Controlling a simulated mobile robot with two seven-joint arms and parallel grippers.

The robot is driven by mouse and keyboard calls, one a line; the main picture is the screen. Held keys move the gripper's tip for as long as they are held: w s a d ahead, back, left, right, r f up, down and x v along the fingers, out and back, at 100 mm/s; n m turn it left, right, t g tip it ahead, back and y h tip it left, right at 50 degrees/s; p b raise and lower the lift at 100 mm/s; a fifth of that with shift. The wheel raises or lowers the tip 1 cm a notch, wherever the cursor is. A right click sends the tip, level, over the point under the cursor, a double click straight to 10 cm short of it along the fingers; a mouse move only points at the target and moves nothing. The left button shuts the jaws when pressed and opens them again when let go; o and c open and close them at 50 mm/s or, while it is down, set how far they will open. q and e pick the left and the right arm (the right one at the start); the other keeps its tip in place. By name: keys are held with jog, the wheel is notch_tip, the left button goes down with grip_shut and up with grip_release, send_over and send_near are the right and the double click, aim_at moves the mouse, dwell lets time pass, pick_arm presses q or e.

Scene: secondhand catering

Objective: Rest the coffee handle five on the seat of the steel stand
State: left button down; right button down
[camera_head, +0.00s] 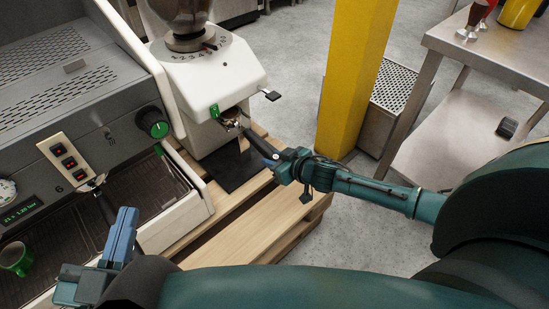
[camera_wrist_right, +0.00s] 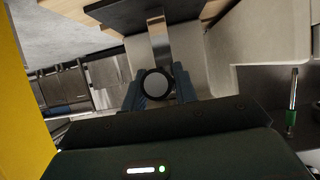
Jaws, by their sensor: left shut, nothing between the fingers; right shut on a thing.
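My right gripper (camera_head: 273,161) is shut on the dark handle of a coffee handle (camera_head: 257,143), in front of the white grinder. Its metal head (camera_head: 231,115) is at the grinder's front, beside a green tag; whether it touches a support is unclear. In the right wrist view the round handle end (camera_wrist_right: 156,85) sits between the blue fingers. A narrow steel post (camera_wrist_right: 160,42), which seems to be the steel stand, runs behind it to a black plate; its seat is hidden by the handle. My left gripper (camera_head: 126,214) is shut and empty, low at the left.
The coffee machine (camera_head: 85,85) fills the left, with another coffee handle (camera_head: 104,205) and a green cup (camera_head: 17,258). The black plate (camera_head: 236,172) lies on a wooden surface (camera_head: 225,221). A yellow column (camera_head: 352,80) and steel table (camera_head: 484,50) stand right.

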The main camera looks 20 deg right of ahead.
jog(key=shift+r, duration=0.1)
jog(key=shift+s+d+p, duration=0.25)
jog(key=shift+s+p, duration=0.05)
jog(key=shift+s, duration=0.4)
jog(key=shift+s+d+p, duration=0.2)
jog(key=shift+s+p, duration=0.15)
jog(key=shift+s, duration=0.3)
jog(key=shift+s+d+p, duration=0.25)
jog(key=shift+s+p, duration=0.05)
jog(key=shift+s, duration=0.4)
jog(key=shift+r, duration=0.1)
jog(key=shift+r+p, duration=1.4)
jog(key=shift+p, duration=0.15)
jog(key=shift+s, duration=0.1)
jog(key=s+d+p, duration=0.4)
jog(key=s+p, duration=0.1)
jog(key=s, duration=0.6)
dwell(0.4)
